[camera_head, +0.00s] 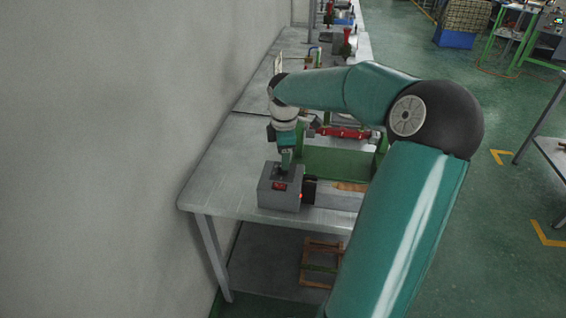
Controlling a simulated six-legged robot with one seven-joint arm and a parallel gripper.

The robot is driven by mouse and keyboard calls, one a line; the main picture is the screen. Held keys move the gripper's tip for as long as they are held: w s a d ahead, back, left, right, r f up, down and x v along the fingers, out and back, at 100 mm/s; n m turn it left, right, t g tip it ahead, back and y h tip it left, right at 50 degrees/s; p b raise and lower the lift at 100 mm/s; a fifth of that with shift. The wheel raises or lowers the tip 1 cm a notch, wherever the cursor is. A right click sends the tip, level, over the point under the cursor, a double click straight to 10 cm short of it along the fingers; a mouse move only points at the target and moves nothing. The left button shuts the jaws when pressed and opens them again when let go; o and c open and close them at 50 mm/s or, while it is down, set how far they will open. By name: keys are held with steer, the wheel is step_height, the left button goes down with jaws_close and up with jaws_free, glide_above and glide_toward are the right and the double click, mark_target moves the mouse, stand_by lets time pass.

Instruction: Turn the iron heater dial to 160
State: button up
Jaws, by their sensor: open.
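The iron heater (279,190) is a small grey box near the front left part of the table. It has a small red display or switch on its front face. The dial is not clearly visible; the end of my arm covers the top of the box. My gripper (286,167) points down right at the top of the box. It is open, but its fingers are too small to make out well. I cannot tell whether it touches the dial. My teal arm reaches in from the right and hides part of the table.
The light grey table (211,186) stands along a plain wall on the left. A black part (310,188) with a red light is beside the heater. A green frame (328,162) and a red bar (345,133) are behind. Free green floor (505,205) lies to the right.

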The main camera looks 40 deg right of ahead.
steer(key=shift+w+f, duration=0.1)
steer(key=shift+f, duration=1.55)
steer(key=c, duration=1)
steer(key=shift+m, duration=0.3)
steer(key=m, duration=0.5)
steer(key=shift+w, duration=0.1)
steer(key=m, duration=0.6)
steer(key=shift+g, duration=0.3)
